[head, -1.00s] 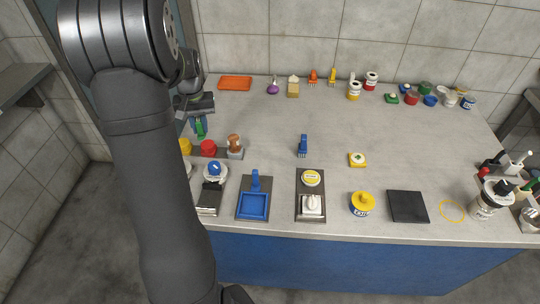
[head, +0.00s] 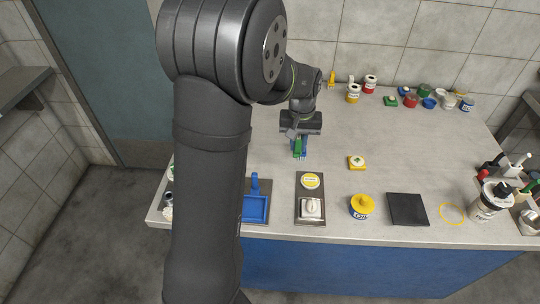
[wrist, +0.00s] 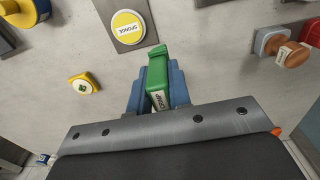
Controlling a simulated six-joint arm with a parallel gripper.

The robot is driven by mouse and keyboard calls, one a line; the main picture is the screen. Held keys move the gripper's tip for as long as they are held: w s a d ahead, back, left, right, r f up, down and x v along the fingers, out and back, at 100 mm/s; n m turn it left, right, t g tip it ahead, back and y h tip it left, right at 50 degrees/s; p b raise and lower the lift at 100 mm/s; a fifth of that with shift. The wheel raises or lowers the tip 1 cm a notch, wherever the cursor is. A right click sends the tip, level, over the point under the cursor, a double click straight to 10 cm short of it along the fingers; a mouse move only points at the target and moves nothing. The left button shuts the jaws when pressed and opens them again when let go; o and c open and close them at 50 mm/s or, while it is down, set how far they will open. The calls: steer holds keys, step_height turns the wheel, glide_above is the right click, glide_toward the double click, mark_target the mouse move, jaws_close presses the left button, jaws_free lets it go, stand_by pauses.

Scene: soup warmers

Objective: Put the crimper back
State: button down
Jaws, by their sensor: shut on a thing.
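In the wrist view the green tool sits between blue finger-like parts on both sides. In the head view the green tool (head: 297,147) hangs under the gripper, over the middle of the table. Blue (head: 305,152) shows right beside it; I cannot tell whether this is a finger or a blue tool standing there. A yellow tool (head: 332,79) stands at the back by the wall.
A sponge-labelled yellow disc (head: 311,180) on a dark plate lies in front of the gripper. A yellow block (head: 357,162) is to its right. A blue tray (head: 255,208), a yellow-lidded tin (head: 361,206) and a black pad (head: 407,208) line the front. Cans stand at the back right.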

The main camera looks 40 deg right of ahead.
steer(key=w+f, duration=0.2)
steer(key=w, duration=0.1)
steer(key=w+a+f, duration=0.1)
steer(key=w+f, duration=0.1)
steer(key=w, duration=0.2)
steer(key=w+f, duration=0.2)
steer(key=w, duration=0.1)
steer(key=shift+w+a+f, duration=0.25)
steer(key=shift+w+a, duration=0.05)
steer(key=shift+w+f, duration=0.1)
steer(key=shift+f, duration=1.9)
steer(key=shift+f, duration=0.2)
steer(key=c, duration=1.3)
jaws_free()
steer(key=shift+r, duration=0.1)
step_height(320, 180, up, 12)
steer(key=shift+r, duration=0.1)
